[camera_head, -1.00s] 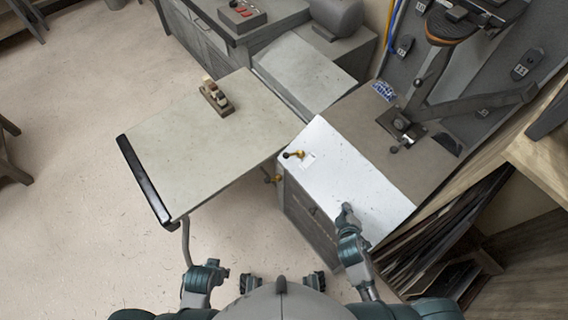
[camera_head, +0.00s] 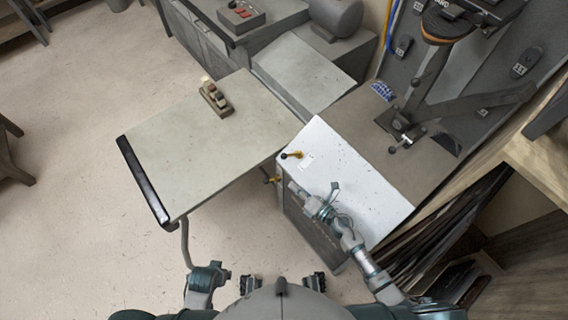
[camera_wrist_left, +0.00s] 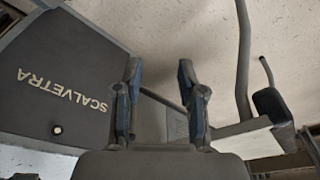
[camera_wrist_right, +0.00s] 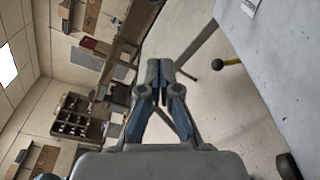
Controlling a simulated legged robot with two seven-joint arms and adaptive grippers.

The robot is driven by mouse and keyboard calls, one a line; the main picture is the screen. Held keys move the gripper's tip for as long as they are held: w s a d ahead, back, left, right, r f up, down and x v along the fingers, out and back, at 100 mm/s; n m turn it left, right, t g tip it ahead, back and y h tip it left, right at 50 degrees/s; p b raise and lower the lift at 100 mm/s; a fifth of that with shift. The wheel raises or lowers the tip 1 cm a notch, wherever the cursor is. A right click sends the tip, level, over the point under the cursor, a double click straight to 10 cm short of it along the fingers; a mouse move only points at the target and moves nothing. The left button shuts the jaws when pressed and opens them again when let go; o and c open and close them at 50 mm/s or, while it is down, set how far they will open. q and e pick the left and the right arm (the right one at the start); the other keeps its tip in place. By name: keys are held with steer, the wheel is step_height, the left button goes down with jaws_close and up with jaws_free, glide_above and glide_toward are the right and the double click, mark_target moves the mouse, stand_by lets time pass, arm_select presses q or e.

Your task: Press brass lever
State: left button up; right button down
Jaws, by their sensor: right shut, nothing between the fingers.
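A small brass lever (camera_head: 296,154) with a dark end sits on the pale top plate (camera_head: 340,160) of the machine. A second brass piece (camera_head: 273,179) sticks out from the cabinet's side below the plate edge. The right wrist view shows a brass lever with a dark knob (camera_wrist_right: 229,62), right of my fingers; I cannot tell which one. My right gripper (camera_head: 292,187) is shut and empty, near the plate's left edge, below the top lever and apart from it. It also shows in the right wrist view (camera_wrist_right: 161,69). My left gripper (camera_wrist_left: 159,72) is open and empty.
A grey side table (camera_head: 200,150) with a black front edge holds a small block-like item (camera_head: 215,97). A post with a jointed arm (camera_head: 425,75) stands at the back right. Dark sheets (camera_head: 440,225) lean at the right. Open floor lies left.

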mark_target(290, 155)
steer(key=r+b+x, duration=0.1)
steer(key=x, duration=0.9)
arm_select(q)
steer(key=shift+a+r+p, duration=0.3)
steer(key=shift+a+p, duration=0.05)
arm_select(e)
steer(key=d, duration=0.1)
steer(key=w+d+r, duration=0.1)
steer(key=shift+w+d, duration=0.15)
steer(key=shift+d, duration=0.1)
arm_select(q)
steer(key=shift+a+f, duration=0.1)
arm_select(e)
steer(key=shift+a, duration=0.1)
